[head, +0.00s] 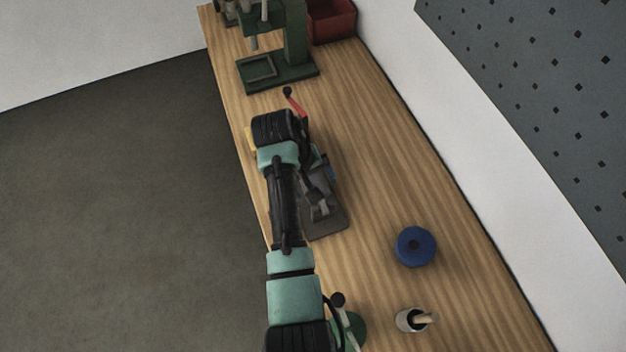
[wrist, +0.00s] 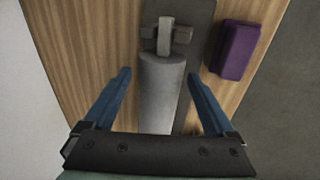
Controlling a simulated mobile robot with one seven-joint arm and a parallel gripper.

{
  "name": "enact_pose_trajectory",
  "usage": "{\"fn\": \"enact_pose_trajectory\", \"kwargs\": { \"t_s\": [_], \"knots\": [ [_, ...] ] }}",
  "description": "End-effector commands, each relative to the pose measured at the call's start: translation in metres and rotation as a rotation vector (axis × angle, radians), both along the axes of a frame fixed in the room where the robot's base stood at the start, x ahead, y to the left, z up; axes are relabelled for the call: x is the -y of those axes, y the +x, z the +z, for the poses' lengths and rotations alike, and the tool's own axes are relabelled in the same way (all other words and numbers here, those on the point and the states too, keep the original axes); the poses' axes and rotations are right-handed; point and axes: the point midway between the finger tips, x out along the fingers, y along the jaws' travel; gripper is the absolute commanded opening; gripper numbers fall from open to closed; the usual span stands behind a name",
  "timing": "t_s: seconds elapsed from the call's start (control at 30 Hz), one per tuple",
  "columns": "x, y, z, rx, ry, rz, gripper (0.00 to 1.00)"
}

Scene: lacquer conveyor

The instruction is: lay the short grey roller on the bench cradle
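The grey roller (wrist: 160,95) lies lengthwise in the wrist view, with its thin end shaft (wrist: 165,35) at a bracket on a dark grey base plate (wrist: 200,20), which looks like the bench cradle. The plate also shows in the head view (head: 328,226), partly under my arm. My gripper (wrist: 158,76) is open, with one blue finger on each side of the roller and visible gaps between. The roller's near end is hidden behind the gripper body. In the head view my gripper (head: 328,165) is mostly covered by my wrist.
A purple block (wrist: 235,50) sits right of the plate in the wrist view. On the bench stand a green press (head: 290,60), a red bin (head: 331,20), a blue disc (head: 415,246) and a cup with a handle (head: 410,321).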

Motion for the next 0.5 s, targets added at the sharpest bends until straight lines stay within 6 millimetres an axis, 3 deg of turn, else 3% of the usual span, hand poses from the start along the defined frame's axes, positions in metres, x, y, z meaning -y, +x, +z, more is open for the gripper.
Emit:
{"fn": "enact_pose_trajectory", "kwargs": {
  "t_s": [0.33,0.5],
  "knots": [
    [-0.001,-0.002,0.001,-0.005,0.001,0.001,1.00],
    [-0.006,-0.002,0.020,0.000,0.000,0.002,1.00]
  ]
}}
